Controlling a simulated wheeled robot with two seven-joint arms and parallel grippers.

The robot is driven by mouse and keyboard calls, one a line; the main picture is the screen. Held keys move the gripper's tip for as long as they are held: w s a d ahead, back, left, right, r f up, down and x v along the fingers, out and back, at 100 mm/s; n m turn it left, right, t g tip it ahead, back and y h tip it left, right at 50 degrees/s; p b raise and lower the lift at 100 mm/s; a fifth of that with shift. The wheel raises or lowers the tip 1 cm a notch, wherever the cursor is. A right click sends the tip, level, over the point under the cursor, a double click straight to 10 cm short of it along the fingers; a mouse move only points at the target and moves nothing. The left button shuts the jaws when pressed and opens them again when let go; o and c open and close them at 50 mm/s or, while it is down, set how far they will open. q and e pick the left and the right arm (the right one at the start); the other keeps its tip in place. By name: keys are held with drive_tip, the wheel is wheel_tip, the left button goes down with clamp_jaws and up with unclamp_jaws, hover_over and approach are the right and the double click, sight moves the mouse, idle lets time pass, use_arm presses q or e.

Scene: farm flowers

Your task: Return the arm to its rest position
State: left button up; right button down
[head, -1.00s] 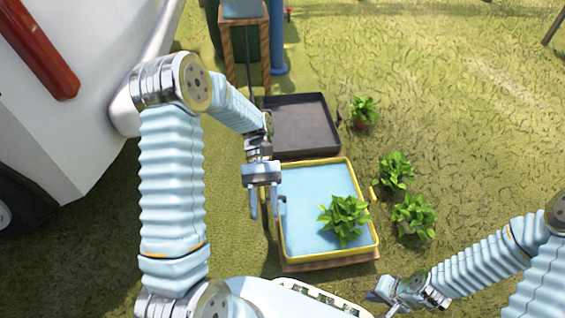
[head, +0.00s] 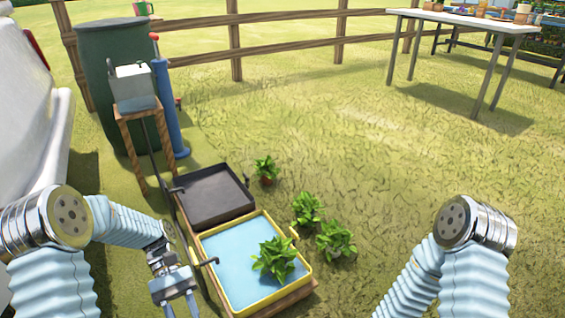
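My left gripper (head: 179,304) hangs at the left side of the yellow-rimmed tray, fingers pointing down and apart, with nothing seen between them. The fingertips are near the bottom edge of the head view. My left arm (head: 125,224) is bent, its elbow at the far left. My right arm (head: 462,255) comes up at the lower right. Its gripper is below the picture and out of view.
The yellow-rimmed tray (head: 303,284) holds blue water and a leafy plant (head: 274,258). A dark empty tray (head: 213,196) lies behind it. Potted plants (head: 335,239) stand on the grass to the right. A green barrel (head: 112,85), a blue post (head: 170,110) and a white vehicle (head: 38,135) are at left. Open grass lies right.

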use_arm(q)
drive_tip(key=s+d+f+m+t+y, duration=0.1)
drive_tip(key=d+f+t, duration=0.25)
drive_tip(key=f, duration=0.35)
drive_tip(key=s+d+f+m+t+y, duration=0.1)
drive_tip(key=d+f+m+t, duration=0.1)
drive_tip(key=f+t, duration=0.45)
drive_tip(key=s+d+f+m+t+y, duration=0.1)
drive_tip(key=d+f+t, duration=0.15)
drive_tip(key=f, duration=0.65)
wheel_tip(320, 180, up, 13)
drive_tip(key=d+p, duration=0.1)
drive_tip(key=p, duration=1.1)
drive_tip(key=shift+w+p, duration=0.25)
drive_tip(key=shift+p, duration=0.05)
drive_tip(key=shift+f, duration=0.1)
